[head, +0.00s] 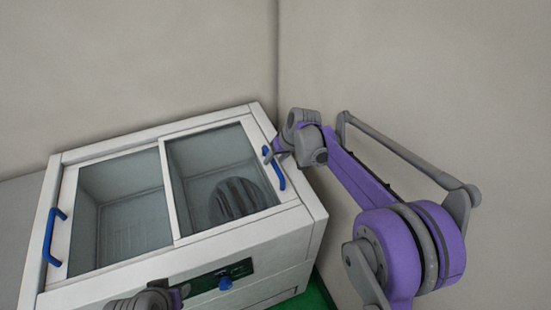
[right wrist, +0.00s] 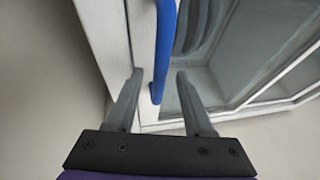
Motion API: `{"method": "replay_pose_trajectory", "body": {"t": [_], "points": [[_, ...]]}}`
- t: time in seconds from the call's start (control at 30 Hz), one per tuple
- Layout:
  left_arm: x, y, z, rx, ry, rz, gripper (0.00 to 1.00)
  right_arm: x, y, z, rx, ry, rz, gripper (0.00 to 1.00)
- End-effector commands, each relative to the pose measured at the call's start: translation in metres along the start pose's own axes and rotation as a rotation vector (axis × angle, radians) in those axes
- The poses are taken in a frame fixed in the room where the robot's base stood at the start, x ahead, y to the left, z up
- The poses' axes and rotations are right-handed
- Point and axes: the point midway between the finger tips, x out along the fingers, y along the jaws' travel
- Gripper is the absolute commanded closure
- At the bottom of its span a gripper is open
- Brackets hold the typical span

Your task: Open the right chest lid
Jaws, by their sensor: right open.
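The white chest (head: 140,268) has two framed glass lids side by side. The right lid (head: 215,165) covers the right half, with a blue handle (head: 280,178) along its right edge. Through its glass a dark ribbed round shape shows. My right gripper (head: 268,155) is at the far end of this handle. In the right wrist view my right gripper (right wrist: 160,72) is open, its fingers on either side of the blue handle (right wrist: 165,40), with gaps visible. Part of my left arm shows at the bottom of the head view, but its gripper fingers do not show.
The left lid (head: 115,205) has its own blue handle (head: 54,238) at the left edge. A dark control panel with a blue knob (head: 225,283) is on the chest front. Walls stand close behind and to the right. A green floor strip (head: 308,297) shows at the lower right.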

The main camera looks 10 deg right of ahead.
Motion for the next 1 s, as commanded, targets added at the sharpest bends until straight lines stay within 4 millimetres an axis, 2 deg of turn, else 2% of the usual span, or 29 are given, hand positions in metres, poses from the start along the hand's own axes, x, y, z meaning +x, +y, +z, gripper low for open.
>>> {"method": "replay_pose_trajectory", "body": {"t": [0.23, 0.5, 1.0], "points": [[0.0, 0.0, 0.0, 0.0, 0.0, 0.0, 0.5, 0.0004, -0.0001, 0.0, 0.0, 0.0, 0.0, 0.5], [0.0, 0.0, 0.0, 0.0, 0.0, 0.0, 0.5, 0.0002, -0.0001, 0.0, 0.0, 0.0, 0.0, 0.98], [-0.0001, 0.0, 0.0, 0.0, 0.0, 0.0, 0.5, 0.0, 0.0, -0.0001, 0.0, 0.0, 0.0, 1.0]]}}
